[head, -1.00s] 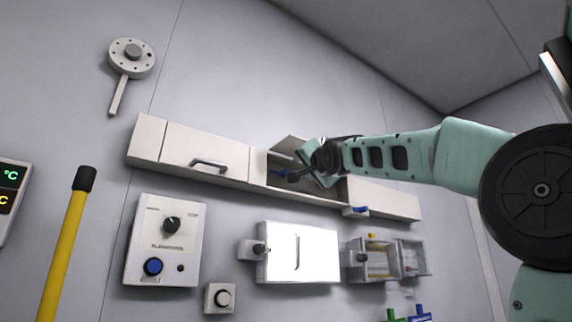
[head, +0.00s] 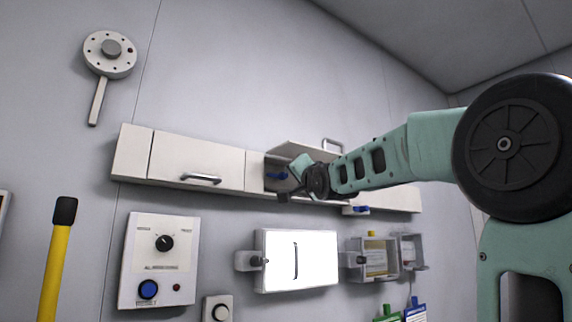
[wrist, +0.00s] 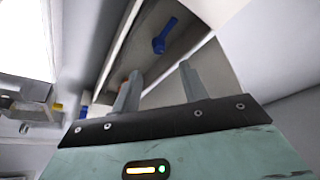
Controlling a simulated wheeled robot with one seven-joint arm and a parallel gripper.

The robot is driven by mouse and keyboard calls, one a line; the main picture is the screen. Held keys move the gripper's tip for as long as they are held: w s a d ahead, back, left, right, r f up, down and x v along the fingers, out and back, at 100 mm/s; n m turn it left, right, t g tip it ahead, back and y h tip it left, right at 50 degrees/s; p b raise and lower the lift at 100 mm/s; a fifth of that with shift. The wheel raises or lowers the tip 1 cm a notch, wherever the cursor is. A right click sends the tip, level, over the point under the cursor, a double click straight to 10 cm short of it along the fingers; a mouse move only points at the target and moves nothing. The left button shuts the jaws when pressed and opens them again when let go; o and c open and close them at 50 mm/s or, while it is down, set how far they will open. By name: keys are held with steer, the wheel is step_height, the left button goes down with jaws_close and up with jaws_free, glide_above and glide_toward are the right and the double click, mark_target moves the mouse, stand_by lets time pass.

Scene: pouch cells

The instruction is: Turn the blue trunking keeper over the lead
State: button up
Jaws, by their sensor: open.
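The white trunking (head: 196,178) runs along the wall, with one section open under a raised flap. A blue keeper (head: 277,176) shows inside that open section, and a blue keeper also shows in the wrist view (wrist: 165,36), lying slantwise in the opening beyond the fingertips. A second blue piece (head: 357,209) sits on the lower edge further right. My gripper (head: 291,183) is in front of the open section; its fingers stand apart and empty in the wrist view (wrist: 158,73), clear of the keeper. I cannot make out the lead for certain.
Below the trunking are a control panel (head: 160,262) with a knob and blue button, a bright white door panel (head: 318,262) and a clear box (head: 378,258). A round disc with a handle (head: 110,50) hangs upper left. A yellow pole (head: 56,270) stands at left.

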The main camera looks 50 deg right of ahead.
mark_target(285, 175)
steer(key=p+x, duration=0.4)
steer(key=x, duration=0.4)
steer(key=shift+w+d+r, duration=0.1)
steer(key=shift+w+d+p, duration=0.35)
steer(key=shift+w, duration=0.3)
